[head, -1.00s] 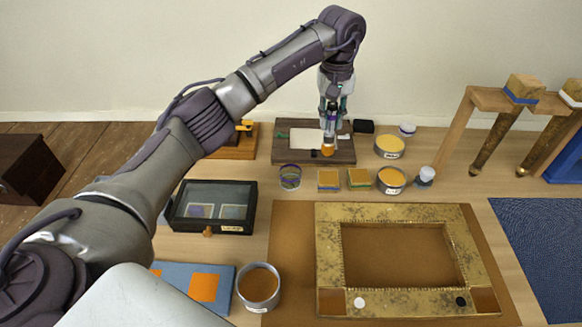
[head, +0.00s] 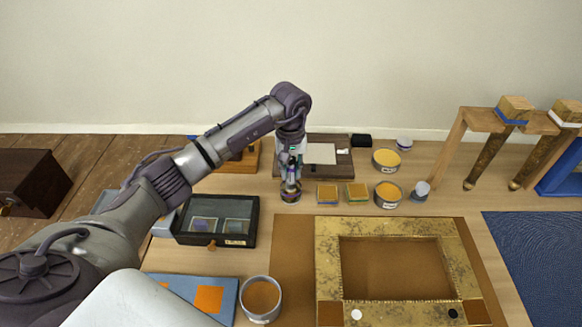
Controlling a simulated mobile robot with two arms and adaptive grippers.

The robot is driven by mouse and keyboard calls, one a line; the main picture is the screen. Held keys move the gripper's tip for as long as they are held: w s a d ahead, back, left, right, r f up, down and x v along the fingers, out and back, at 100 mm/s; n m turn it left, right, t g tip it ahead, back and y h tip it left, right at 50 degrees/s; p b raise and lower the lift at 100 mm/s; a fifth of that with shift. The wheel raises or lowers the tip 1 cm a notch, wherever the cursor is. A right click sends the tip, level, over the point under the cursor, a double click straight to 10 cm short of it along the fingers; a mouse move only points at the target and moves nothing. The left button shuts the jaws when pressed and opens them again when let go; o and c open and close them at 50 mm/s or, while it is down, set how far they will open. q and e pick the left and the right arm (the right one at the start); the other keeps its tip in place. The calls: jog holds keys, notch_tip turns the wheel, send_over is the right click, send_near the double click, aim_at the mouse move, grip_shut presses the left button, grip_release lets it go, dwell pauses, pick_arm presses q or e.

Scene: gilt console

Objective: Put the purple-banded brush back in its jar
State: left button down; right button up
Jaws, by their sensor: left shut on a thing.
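My left gripper (head: 291,171) reaches down over the small glass jar (head: 291,197), which stands on the table left of two small yellow-topped blocks. The gripper is shut on the brush, which points downward. The brush's lower end is at the jar and overlaps its mouth in the picture. I cannot tell how deep it is inside, and the fingers hide most of it. My right gripper is not in view.
A dark glass-lidded case (head: 184,226) stands to the left of the jar. Yellow tins (head: 388,194) stand to the right. A gilt frame (head: 329,262) lies in front on a brown board. A dark wooden board (head: 342,168) lies behind.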

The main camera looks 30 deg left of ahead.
pick_arm(q)
jog(key=c, duration=1.4)
grip_release()
jog(key=shift+f, duration=0.15)
jog(key=o, duration=0.4)
jog(key=shift+r, duration=0.5)
notch_tip(320, 180, up, 11)
jog(key=b, duration=0.3)
jog(key=shift+f, duration=0.2)
jog(key=shift+s+r, duration=0.1)
jog(key=shift+r, duration=0.3)
